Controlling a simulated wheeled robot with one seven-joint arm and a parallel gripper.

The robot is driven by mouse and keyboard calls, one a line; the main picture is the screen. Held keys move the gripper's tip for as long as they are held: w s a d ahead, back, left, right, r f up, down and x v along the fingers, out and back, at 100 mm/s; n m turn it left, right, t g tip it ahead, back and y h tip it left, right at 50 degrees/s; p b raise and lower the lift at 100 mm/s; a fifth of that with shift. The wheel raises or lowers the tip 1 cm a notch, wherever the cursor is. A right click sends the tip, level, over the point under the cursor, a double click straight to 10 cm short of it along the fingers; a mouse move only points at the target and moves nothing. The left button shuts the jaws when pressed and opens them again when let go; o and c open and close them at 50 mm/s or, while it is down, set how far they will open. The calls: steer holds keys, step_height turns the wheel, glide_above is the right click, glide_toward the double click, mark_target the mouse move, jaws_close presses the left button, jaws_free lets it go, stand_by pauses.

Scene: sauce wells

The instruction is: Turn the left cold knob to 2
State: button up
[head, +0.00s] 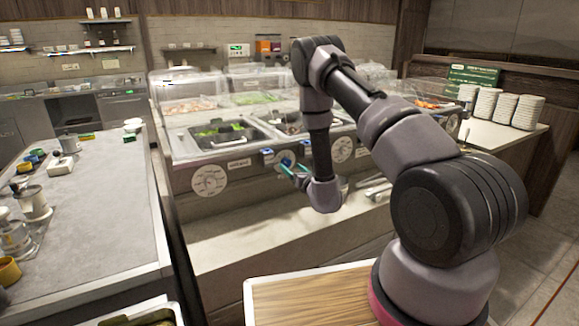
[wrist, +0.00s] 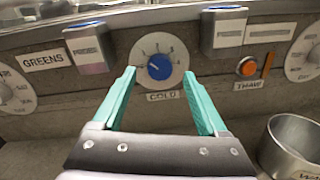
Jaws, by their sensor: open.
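The cold knob (wrist: 159,67) is a blue knob on a round white dial, with a "COLD" label below it on the counter's front panel. Its pointer seems to lean up and left, but the numerals are too small to read surely. My gripper (wrist: 160,72) is open, its two teal fingers apart on the left and right of the knob in the wrist view. I cannot tell how far the fingertips are from the panel. In the head view my gripper (head: 291,170) is at the panel and partly covers the blue knob (head: 285,157).
Blue-topped boxes (wrist: 87,42) and (wrist: 223,30) flank the dial above. An orange button (wrist: 247,67) labelled "THAW" is at right. A metal pot (wrist: 291,147) stands at lower right. White dials (head: 209,180) and (head: 342,149) sit to either side on the panel.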

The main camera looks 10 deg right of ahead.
mark_target(286, 163)
steer(key=shift+x, duration=1.4)
jaws_close()
steer(key=shift+m, duration=0.3)
steer(key=m, duration=0.3)
steer(key=shift+d, duration=0.2)
steer(key=m, duration=0.5)
